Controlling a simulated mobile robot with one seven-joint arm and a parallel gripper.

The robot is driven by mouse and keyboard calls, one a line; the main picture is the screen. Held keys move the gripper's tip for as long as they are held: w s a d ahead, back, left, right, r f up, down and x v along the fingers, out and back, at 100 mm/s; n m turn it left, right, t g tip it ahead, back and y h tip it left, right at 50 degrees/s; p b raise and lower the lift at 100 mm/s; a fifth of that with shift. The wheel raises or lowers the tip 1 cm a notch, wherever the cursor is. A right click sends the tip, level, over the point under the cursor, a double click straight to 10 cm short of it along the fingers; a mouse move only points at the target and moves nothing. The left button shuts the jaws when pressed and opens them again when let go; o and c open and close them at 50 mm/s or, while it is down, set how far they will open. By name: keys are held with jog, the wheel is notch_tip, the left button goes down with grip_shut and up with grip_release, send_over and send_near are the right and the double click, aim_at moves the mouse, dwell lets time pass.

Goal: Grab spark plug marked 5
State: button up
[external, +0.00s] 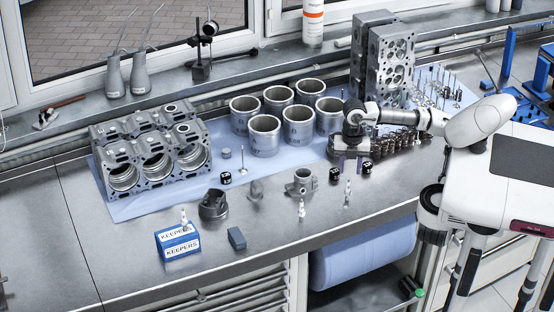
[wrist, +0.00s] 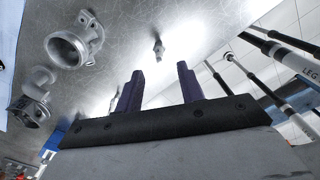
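Three white-and-metal spark plugs show in the external view: one (external: 347,193) stands near the bench's front edge just below my gripper, one (external: 301,209) stands further left, and one (external: 184,219) is at the blue KEEPERS box. No number can be read on any of them. My gripper (external: 350,165) is above the bench with its purple fingers pointing down. In the wrist view my gripper (wrist: 160,72) is open, with nothing between its fingers. A single spark plug (wrist: 158,49) shows past the fingertips, roughly centred between them and apart from them.
A metal housing (external: 301,183) stands to the left and also shows in the wrist view (wrist: 75,42). The KEEPERS box (external: 178,244) is further left. Dark springs (external: 400,142) stand behind. The bench front is partly clear.

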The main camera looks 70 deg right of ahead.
aim_at(349, 181)
jog(key=shift+f+p, duration=1.1)
jog(key=shift+f, duration=2)
jog(key=shift+c, duration=0.2)
grip_shut()
